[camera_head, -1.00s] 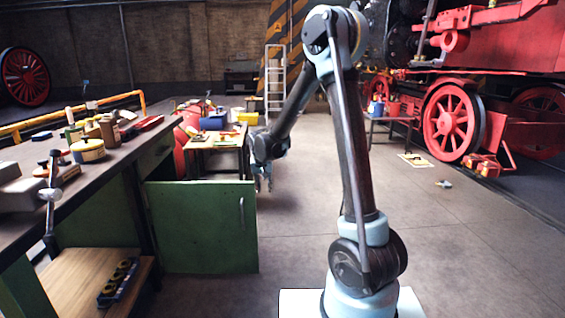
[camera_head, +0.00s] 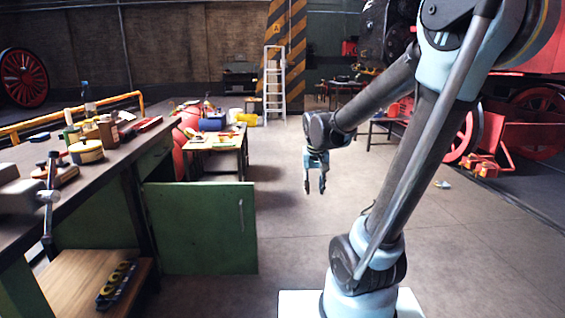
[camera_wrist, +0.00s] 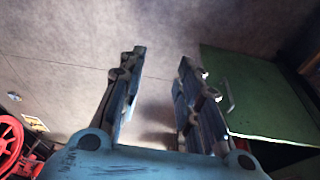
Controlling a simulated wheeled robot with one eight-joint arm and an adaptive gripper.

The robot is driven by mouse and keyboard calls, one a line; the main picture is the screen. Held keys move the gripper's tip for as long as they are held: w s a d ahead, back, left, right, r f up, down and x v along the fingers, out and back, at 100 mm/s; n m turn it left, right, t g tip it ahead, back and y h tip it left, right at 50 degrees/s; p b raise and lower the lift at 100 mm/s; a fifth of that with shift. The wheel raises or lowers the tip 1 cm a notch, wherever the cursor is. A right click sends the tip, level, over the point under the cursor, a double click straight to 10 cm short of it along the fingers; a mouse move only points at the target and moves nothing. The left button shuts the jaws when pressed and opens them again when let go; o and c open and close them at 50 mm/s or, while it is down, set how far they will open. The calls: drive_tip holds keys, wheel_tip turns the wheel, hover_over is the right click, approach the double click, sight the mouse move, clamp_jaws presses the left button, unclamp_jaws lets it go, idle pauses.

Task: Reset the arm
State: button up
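My gripper (camera_head: 315,186) hangs pointing down over bare floor in the head view, right of the green cabinet door and clear of it. In the wrist view my gripper (camera_wrist: 158,90) has its two fingers apart, with only floor showing between them. It is open and empty. My arm rises from its base at the lower right, and its elbow fills the upper right of the head view.
The green cabinet door (camera_head: 205,228) stands open at left, below a workbench (camera_head: 95,168) with jars and tools. A small table (camera_head: 222,158) with boxes is behind it. A red locomotive (camera_head: 540,135) is at right. The middle floor is clear.

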drive_tip(key=s+d+f, duration=0.3)
drive_tip(key=s, duration=0.7)
drive_tip(key=s+d+f, duration=0.3)
drive_tip(key=s+d, duration=0.1)
drive_tip(key=s, duration=0.6)
drive_tip(key=shift+d+g, duration=0.3)
drive_tip(key=shift+g, duration=0.1)
drive_tip(key=shift+w+f, duration=0.2)
drive_tip(key=shift+w, duration=0.3)
